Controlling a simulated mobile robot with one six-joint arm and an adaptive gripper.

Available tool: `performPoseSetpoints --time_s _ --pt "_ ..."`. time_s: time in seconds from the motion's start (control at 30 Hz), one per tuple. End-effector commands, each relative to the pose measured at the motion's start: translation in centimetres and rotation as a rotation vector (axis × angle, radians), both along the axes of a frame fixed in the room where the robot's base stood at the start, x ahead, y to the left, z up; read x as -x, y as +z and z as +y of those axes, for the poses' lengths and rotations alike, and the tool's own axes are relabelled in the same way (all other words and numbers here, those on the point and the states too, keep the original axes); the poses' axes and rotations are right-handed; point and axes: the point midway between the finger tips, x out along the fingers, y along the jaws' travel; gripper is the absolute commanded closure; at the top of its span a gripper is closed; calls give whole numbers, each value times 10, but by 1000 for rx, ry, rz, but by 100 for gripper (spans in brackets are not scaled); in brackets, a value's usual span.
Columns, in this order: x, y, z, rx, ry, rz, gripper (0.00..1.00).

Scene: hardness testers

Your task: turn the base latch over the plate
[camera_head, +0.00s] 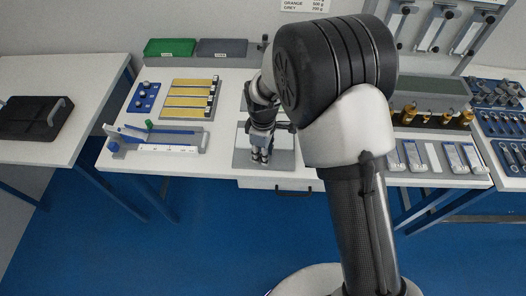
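My gripper (260,157) points down over a grey base plate (284,161) near the front edge of the middle bench. Its fingers are small and dark here, and I cannot tell whether they are open or shut, or whether they touch anything. A lighter panel shows on the base plate around the gripper. The base latch is not clearly visible; my gripper and arm cover part of this area.
Left of the plate are a grey fixture with a blue bar (160,136), a rack of yellow strips (188,101) and a blue tray (144,98). Green (170,47) and dark (222,48) bins stand behind. White handheld devices (412,156) lie to the right. A drawer handle (293,191) is below.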

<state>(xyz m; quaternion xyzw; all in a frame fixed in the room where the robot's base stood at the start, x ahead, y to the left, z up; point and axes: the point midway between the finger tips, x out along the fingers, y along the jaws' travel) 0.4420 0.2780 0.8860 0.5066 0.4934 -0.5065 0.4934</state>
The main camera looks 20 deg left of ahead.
Motion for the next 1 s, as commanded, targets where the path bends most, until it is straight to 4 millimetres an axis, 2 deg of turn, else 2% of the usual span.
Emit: performPoseSetpoints --time_s 0.03,0.33,0.73,1.0 --pt "0 0 0 0 0 0 80" --pt "0 0 0 0 0 0 100" --pt "0 1 0 -1 -42 0 100" --pt "0 1 1 -1 -209 -1 100"
